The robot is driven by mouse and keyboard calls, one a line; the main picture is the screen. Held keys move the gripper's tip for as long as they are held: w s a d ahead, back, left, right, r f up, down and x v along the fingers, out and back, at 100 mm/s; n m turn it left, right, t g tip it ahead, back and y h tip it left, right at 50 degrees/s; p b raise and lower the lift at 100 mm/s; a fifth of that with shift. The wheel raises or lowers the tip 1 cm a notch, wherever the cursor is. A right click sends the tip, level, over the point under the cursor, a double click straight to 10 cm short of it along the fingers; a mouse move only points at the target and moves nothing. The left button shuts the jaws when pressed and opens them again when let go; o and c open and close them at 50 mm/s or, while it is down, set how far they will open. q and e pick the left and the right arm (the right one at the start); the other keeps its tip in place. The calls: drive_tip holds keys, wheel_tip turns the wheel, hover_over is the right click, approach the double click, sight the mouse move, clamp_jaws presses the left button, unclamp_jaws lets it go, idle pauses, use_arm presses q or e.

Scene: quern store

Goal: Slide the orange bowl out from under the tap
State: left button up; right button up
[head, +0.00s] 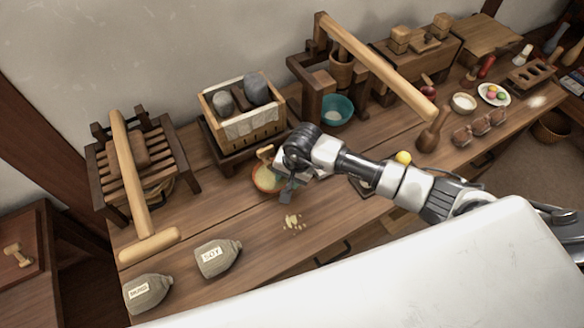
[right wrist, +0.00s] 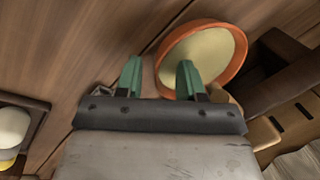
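The orange bowl (head: 254,179) stands on the long bench with pale contents, in front of the wooden press box (head: 243,128). A light wooden tap (head: 265,152) sticks out from the box side at the bowl's back edge. My right gripper (head: 286,194) is at the bowl's right side. In the right wrist view the bowl (right wrist: 240,62) lies tilted in the picture, and my right gripper (right wrist: 158,66) is open. One green finger overlaps the bowl and the other is outside its rim; I cannot tell whether either touches. My left gripper is not in view.
Yellowish crumbs (head: 293,221) lie on the bench in front of the bowl. Two grey sacks (head: 218,259) (head: 148,292) and a wooden mallet (head: 149,245) are at the left. A teal bowl (head: 337,110) stands behind to the right. Bare bench lies left of the orange bowl.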

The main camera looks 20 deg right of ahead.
drive_tip(key=shift+f, duration=0.45)
clamp_jaws()
drive_tip(key=shift+s, duration=0.1)
